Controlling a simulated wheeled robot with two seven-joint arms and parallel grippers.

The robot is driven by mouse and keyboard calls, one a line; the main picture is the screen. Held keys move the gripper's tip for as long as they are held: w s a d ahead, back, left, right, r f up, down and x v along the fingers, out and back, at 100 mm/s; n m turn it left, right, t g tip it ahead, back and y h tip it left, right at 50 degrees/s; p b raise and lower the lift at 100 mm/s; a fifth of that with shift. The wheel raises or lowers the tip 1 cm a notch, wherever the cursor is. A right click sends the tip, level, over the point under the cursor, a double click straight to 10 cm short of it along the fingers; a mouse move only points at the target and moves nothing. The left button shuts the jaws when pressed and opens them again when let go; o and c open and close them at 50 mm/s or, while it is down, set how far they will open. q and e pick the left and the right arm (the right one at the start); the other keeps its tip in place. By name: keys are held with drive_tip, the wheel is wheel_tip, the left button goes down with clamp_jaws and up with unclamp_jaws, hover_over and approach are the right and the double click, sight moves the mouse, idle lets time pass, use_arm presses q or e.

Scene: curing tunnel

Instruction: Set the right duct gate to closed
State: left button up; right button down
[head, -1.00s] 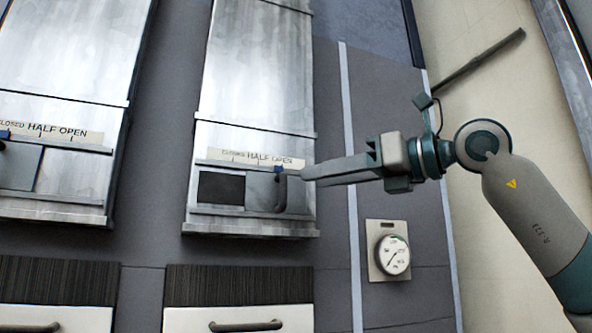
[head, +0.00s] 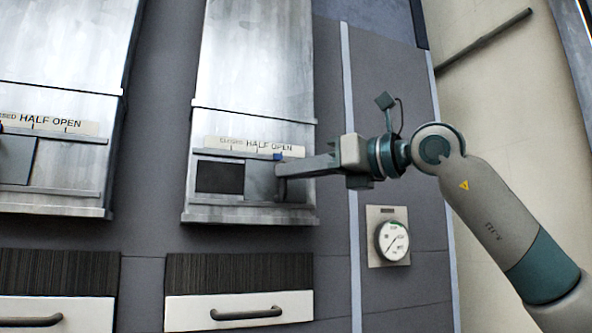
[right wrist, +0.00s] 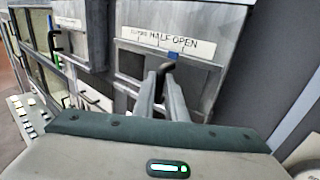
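The right duct gate is a grey sliding plate (head: 260,180) low on the right metal duct. A dark opening (head: 220,177) shows to its left. Its blue marker (head: 279,157) stands below the right part of the words HALF OPEN on the label strip (head: 255,146); CLOSED is printed further left. My right gripper (head: 283,172) comes in from the right, its fingertips at the plate's dark handle (head: 281,188). In the right wrist view the handle (right wrist: 167,67) shows at the fingertips, between the two fingers; whether they press on it is unclear. My left gripper is out of view.
A similar duct gate (head: 15,160) is at the left, also labelled HALF OPEN. A round gauge (head: 392,240) is on the wall to the lower right. Drawers with handles (head: 246,313) lie below. The wall between duct and gauge is clear.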

sight(245, 165)
drive_tip(key=s+a+b, duration=0.1)
drive_tip(key=a, duration=0.1)
drive_tip(key=s+a+b, duration=0.1)
drive_tip(key=a, duration=0.2)
drive_tip(key=s+a+b, duration=0.1)
drive_tip(key=a+b, duration=0.1)
drive_tip(key=a, duration=0.1)
drive_tip(key=shift+a, duration=0.25)
drive_tip(key=c, duration=2)
unclamp_jaws()
drive_tip(key=shift+o, duration=1)
drive_tip(key=shift+s+a, duration=0.1)
drive_tip(key=shift+a, duration=0.25)
drive_tip(key=shift+d, duration=0.1)
